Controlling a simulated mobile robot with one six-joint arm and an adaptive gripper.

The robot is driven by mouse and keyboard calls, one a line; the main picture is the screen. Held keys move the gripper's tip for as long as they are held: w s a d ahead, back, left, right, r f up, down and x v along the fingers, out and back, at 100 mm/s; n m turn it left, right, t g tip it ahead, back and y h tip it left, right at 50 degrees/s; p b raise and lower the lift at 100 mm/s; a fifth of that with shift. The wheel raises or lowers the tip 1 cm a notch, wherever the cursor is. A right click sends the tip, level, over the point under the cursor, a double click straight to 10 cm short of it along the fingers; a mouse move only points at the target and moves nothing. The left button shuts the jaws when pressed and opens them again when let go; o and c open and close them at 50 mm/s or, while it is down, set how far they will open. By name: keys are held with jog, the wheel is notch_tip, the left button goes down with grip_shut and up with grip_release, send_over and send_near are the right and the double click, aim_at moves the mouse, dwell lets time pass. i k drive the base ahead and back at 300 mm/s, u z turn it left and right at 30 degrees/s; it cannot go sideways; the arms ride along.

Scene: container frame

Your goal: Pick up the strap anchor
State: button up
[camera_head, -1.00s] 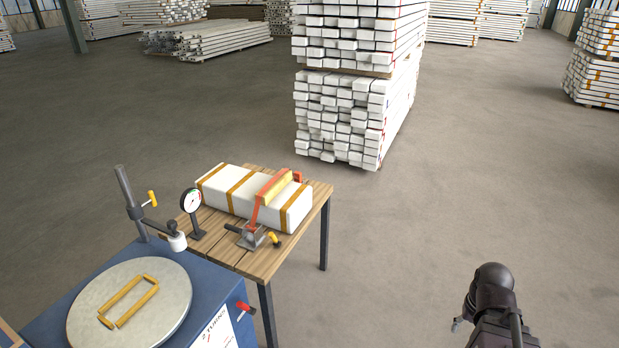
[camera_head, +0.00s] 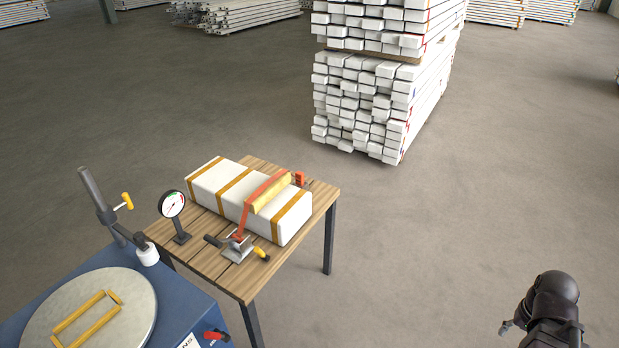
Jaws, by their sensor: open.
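A small orange-red fitting (camera_head: 299,179) stands at the far right edge of the wooden table, behind the white bundle; it looks like the strap anchor. An orange-red strap (camera_head: 264,190) with a yellow pad (camera_head: 270,195) runs over the white bundle (camera_head: 230,189), which has brown bands. The strap's near end comes down to a metal clamp (camera_head: 238,248) with a yellow-tipped handle at the table's front. Black parts of my arm show at the lower right, well apart from the table. My gripper cannot be made out there.
The wooden table (camera_head: 212,262) carries a dial gauge (camera_head: 172,205) at its left. A blue machine with a round plate (camera_head: 133,318) and an upright post (camera_head: 98,198) stands at the lower left. A tall stack of white beams (camera_head: 365,105) is behind. The floor right of the table is clear.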

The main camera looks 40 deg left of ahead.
aim_at(299, 175)
jog(key=u, duration=0.15)
jog(key=i, duration=0.75)
jog(key=u, duration=0.7)
jog(key=i, duration=0.55)
jog(key=u, duration=0.75)
jog(key=i, duration=0.5)
jog(key=u, duration=0.3)
